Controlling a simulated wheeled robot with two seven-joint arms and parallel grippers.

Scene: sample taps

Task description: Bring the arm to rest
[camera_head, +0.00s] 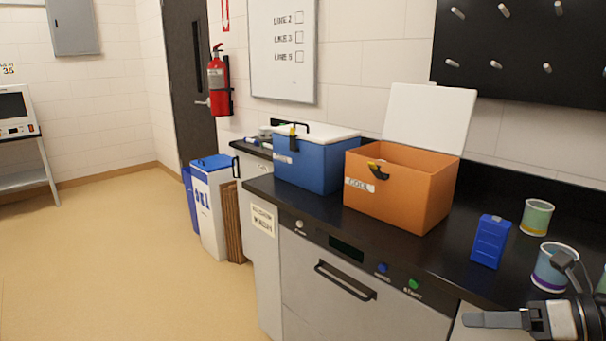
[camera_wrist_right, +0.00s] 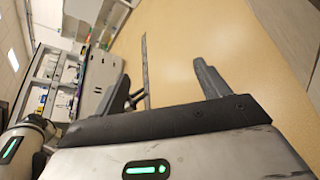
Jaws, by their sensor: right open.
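My right gripper (camera_head: 513,289) is at the bottom right of the head view, beside the front edge of the black counter (camera_head: 405,243). Its two fingers are spread, with nothing visible between them. One finger overlaps a blue-grey cup (camera_head: 547,276) in the picture; I cannot tell whether they touch. In the right wrist view the open fingers (camera_wrist_right: 172,50) show against the tan floor, and the gap is empty. My left gripper is not in view.
The floor (camera_head: 110,250) at left is clear.

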